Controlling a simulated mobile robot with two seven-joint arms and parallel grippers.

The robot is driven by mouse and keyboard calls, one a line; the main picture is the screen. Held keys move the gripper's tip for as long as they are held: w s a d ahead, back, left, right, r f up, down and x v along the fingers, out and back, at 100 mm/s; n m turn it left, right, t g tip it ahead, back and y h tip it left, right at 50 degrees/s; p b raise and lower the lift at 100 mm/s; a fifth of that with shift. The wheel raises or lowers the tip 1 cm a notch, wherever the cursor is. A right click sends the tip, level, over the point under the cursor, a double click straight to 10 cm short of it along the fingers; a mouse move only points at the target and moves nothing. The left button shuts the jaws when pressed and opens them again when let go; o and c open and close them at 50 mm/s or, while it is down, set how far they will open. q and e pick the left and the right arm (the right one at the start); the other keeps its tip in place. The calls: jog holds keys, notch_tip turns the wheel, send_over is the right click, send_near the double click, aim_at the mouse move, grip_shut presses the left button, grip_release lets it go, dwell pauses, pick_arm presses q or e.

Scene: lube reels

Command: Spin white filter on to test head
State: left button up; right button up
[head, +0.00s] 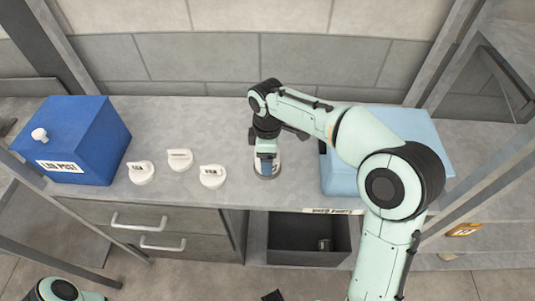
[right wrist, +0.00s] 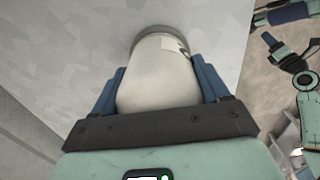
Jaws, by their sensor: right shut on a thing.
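A white filter (right wrist: 160,75) is a pale cylinder with a small label patch. In the right wrist view it stands between the two blue fingers of my right gripper (right wrist: 160,90), which is shut on it. Its far end meets the grey counter surface. In the head view the right gripper (head: 266,160) points down near the counter's front edge, with the white filter (head: 267,173) partly hidden behind it. I cannot tell which part is the test head. Part of my left arm shows at bottom left in the head view; its gripper is not clear there.
Several white labelled caps, one of them here (head: 180,159), stand on the grey counter (head: 215,120). A blue box (head: 75,135) with a white knob is at left. A pale blue box (head: 340,178) is partly behind my right arm. An open dark bin (head: 300,235) is below.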

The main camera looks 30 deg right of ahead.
jog(key=m, duration=0.2)
jog(key=shift+m, duration=0.4)
jog(key=o, duration=1.3)
pick_arm(q)
jog(key=shift+r, duration=0.2)
pick_arm(e)
notch_tip(320, 180, up, 13)
jog(key=p, duration=0.3)
jog(key=shift+r, duration=0.15)
pick_arm(q)
jog(key=w+r, duration=0.1)
jog(key=r, duration=0.2)
jog(key=shift+w, duration=0.35)
jog(key=shift+s, duration=0.15)
